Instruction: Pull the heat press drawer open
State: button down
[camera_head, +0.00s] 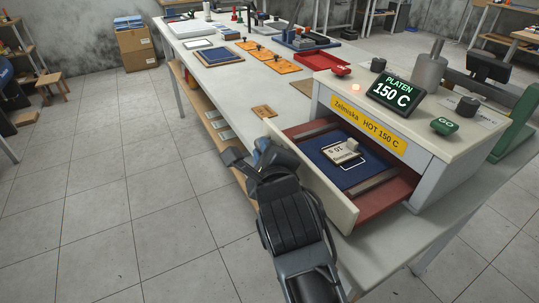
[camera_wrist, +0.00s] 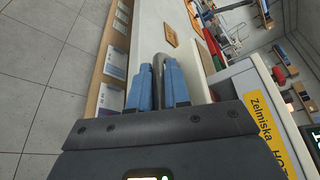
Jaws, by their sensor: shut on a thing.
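The heat press (camera_head: 420,150) stands on the near right end of the long table, with a yellow label reading "HOT 150 C". Its drawer (camera_head: 335,205) stands pulled out, showing a red interior and a blue pad (camera_head: 322,150) with a small cream block marked "10 S" (camera_head: 344,152) on it. My gripper (camera_head: 262,158) is at the left end of the drawer front. In the wrist view my blue-padded fingers (camera_wrist: 158,85) are shut on a grey curved bar, the drawer handle (camera_wrist: 158,62). The head view hides most of the handle behind my gripper.
A lit display (camera_head: 395,92) reading "PLATEN 150 C" and a green "GO" button (camera_head: 444,126) sit on top of the press. The table (camera_head: 225,88) holds orange boards, a red tray and other items farther back.

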jog(key=c, duration=1.4)
grip_release()
jog(key=shift+c, duration=0.2)
jog(key=b+v, duration=0.1)
jog(key=v, duration=0.6)
jog(key=shift+s, duration=0.4)
jog(key=shift+d, duration=0.15)
jog(key=shift+s, duration=0.1)
